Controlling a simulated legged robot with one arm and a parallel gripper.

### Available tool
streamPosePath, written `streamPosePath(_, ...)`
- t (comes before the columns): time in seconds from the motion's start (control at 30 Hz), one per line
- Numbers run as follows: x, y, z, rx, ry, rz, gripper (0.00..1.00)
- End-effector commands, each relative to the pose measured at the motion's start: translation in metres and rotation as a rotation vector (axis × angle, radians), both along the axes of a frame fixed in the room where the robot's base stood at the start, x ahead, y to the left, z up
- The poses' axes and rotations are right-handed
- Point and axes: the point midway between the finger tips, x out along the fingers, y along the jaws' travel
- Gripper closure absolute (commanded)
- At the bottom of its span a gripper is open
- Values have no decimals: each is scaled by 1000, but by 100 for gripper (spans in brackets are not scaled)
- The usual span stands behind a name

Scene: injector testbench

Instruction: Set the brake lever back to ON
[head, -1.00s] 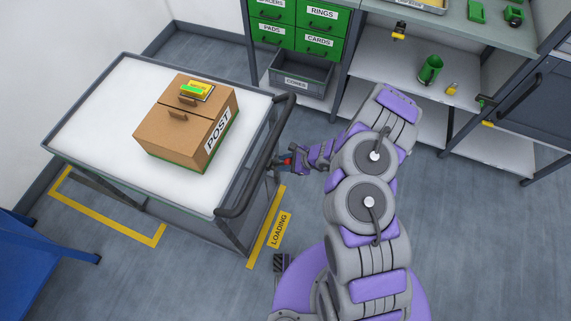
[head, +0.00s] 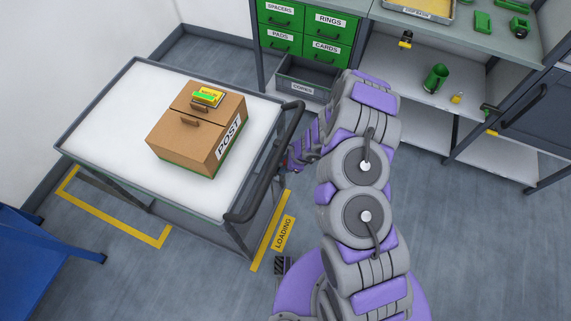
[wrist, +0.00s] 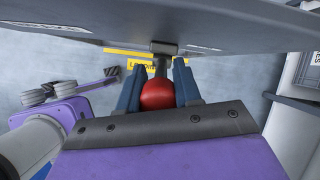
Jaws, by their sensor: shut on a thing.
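The brake lever shows in the wrist view as a round red knob (wrist: 158,95) on a short dark stem (wrist: 163,62), under the trolley's edge. My gripper (wrist: 158,90) has its two blue-grey fingers on either side of the knob and is shut on it. In the head view my gripper (head: 290,162) is low beside the trolley's handle end, partly hidden by my arm and the handle; the knob is hard to make out there. The trolley (head: 95,110) has a white top and a dark frame. No ON marking is legible.
A cardboard box marked POST (head: 195,135) with a small yellow-and-green item stands on the trolley. The dark push handle (head: 270,165) is close to my gripper. Green drawers (head: 305,35) and a grey shelf bench (head: 420,85) stand behind. Floor at right is clear.

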Motion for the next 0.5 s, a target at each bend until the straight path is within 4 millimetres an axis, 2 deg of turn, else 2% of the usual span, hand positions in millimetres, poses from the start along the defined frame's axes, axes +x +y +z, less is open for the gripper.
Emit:
streamPosePath(0.2, 1, -1, 0, -1, -2, -2, 100)
streamPosePath(0.23, 1, -1, -1, -1, -2, -2, 66)
streamPosePath(0.5, 0, 0, 0, 0, -2, 0, 42)
